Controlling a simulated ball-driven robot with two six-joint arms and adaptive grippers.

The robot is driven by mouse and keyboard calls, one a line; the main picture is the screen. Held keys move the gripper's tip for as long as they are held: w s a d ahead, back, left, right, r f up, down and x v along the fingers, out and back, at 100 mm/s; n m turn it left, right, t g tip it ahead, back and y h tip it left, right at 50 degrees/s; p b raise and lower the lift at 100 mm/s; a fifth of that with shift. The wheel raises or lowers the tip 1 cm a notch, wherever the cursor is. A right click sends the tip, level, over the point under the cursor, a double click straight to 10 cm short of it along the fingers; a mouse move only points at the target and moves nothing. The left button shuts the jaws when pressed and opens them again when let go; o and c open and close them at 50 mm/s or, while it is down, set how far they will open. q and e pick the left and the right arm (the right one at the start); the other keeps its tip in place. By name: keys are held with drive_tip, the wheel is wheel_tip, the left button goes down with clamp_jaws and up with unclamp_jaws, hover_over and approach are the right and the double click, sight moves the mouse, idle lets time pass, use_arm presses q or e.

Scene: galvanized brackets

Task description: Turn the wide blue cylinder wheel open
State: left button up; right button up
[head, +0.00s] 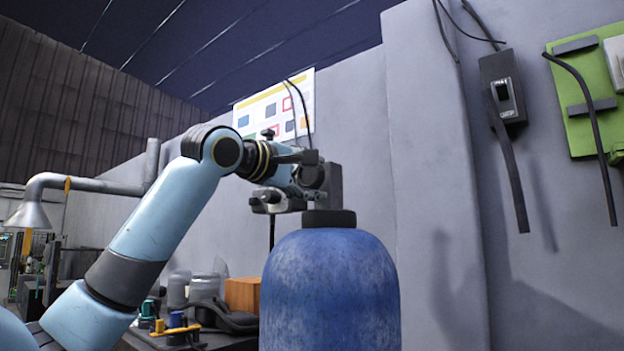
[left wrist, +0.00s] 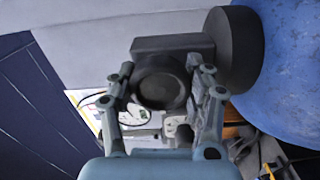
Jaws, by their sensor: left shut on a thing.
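The wide blue cylinder (head: 330,295) stands upright at the lower middle of the head view, with a dark collar (head: 328,218) and valve block (head: 335,183) on top. In the left wrist view the cylinder (left wrist: 297,65) is at the right edge. The dark round wheel (left wrist: 160,88) faces that camera beside the valve block (left wrist: 170,42). My left gripper (left wrist: 166,76) has one finger on each side of the wheel and is shut on it. In the head view my left gripper (head: 306,180) largely hides the wheel. My right gripper is not in view.
A bench behind the cylinder holds an orange box (head: 243,294), clear jars (head: 205,286) and a yellow-handled item (head: 175,330). A grey pipe with a hood (head: 28,214) is at left. A switch box (head: 503,88) and green panel (head: 588,110) hang on the right wall.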

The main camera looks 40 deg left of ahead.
sight(304, 175)
use_arm(q)
drive_tip(key=n+b, duration=0.1)
drive_tip(key=n, duration=0.4)
drive_tip(key=shift+n, duration=0.3)
idle(0.4)
drive_tip(key=o, duration=1.2)
drive_tip(key=shift+s, duration=0.15)
drive_tip(key=s, duration=0.5)
drive_tip(key=shift+s+a, duration=0.25)
drive_tip(key=shift+a, duration=0.15)
drive_tip(key=shift+s+d, duration=0.1)
drive_tip(key=shift+s, duration=0.8)
drive_tip(key=shift+f, duration=0.15)
